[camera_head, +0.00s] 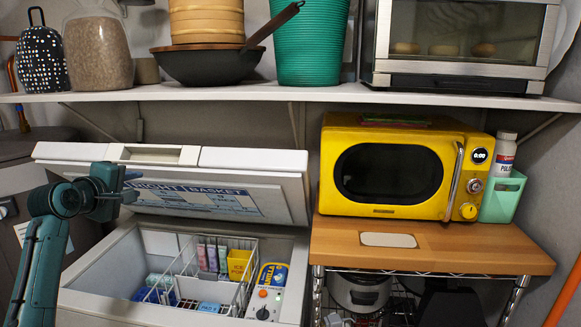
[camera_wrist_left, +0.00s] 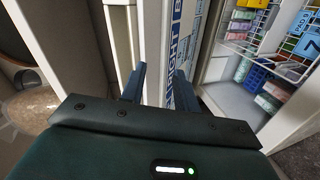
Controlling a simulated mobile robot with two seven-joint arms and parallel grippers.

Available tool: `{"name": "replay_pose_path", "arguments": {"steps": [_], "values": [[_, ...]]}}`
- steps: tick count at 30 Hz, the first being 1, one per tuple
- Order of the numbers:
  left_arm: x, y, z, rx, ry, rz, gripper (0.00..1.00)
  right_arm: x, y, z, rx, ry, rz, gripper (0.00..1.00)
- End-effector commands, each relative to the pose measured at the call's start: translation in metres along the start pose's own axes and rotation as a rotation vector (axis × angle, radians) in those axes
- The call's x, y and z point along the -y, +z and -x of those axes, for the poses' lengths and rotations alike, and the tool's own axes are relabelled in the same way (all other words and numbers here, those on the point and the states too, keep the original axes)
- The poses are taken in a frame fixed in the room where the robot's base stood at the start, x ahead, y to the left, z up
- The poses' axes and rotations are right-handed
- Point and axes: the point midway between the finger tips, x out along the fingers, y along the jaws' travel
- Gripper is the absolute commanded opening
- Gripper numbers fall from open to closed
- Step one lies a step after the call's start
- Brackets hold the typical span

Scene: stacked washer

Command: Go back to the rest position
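My left gripper (camera_head: 130,184) is at the left part of the raised lid (camera_head: 290,185) of a white chest freezer (camera_head: 105,273). Its fingers are apart. In the left wrist view, the fingers of the left gripper (camera_wrist_left: 159,75) straddle the view of the lid's pale edge (camera_wrist_left: 153,40); I cannot tell whether they touch it. The lid stands partly open, with a blue printed label (camera_head: 195,197) on its underside. My right gripper is not in either view.
Inside the freezer are a wire basket (camera_head: 185,262) and several colored packs. A yellow microwave (camera_head: 390,170) stands on a wooden-topped rack (camera_head: 480,248) to the right. A shelf (camera_head: 230,92) with a wok, a green basket and a toaster oven runs above the lid.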

Motion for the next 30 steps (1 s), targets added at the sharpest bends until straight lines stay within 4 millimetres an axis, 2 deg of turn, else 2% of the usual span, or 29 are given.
{"name": "replay_pose_path", "arguments": {"steps": [1, 4, 8, 9, 11, 12, 15, 18, 21, 25, 27, 30], "values": [[0.038, 0.021, -0.008, 0.009, -0.043, -0.079, 0.31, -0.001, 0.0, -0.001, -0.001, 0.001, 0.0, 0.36], [0.104, 0.061, -0.012, 0.023, -0.1, -0.27, 0.31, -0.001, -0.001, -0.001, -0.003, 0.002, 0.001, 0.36], [0.185, 0.117, -0.001, 0.07, -0.154, -0.515, 0.31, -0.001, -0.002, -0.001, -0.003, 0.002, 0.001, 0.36], [0.209, 0.135, 0.006, 0.09, -0.166, -0.589, 0.31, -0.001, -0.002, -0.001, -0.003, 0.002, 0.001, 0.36], [0.244, 0.162, 0.02, 0.124, -0.179, -0.695, 0.31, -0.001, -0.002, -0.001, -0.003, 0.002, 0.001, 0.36], [0.266, 0.181, 0.032, 0.149, -0.184, -0.767, 0.31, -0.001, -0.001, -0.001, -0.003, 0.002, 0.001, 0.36], [0.316, 0.227, 0.068, 0.216, -0.184, -0.935, 0.31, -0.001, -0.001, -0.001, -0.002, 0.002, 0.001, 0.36], [0.355, 0.272, 0.112, 0.286, -0.167, -1.091, 0.31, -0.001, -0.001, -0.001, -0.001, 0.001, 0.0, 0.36], [0.38, 0.308, 0.155, 0.343, -0.139, -1.218, 0.31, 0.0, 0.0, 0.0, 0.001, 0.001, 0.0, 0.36], [0.396, 0.34, 0.199, 0.394, -0.104, -1.332, 0.31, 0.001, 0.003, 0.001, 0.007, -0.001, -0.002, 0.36], [0.4, 0.35, 0.214, 0.409, -0.091, -1.37, 0.31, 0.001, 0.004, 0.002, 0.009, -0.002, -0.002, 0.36], [0.401, 0.357, 0.224, 0.418, -0.079, -1.399, 0.31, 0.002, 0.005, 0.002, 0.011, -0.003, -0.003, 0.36]]}}
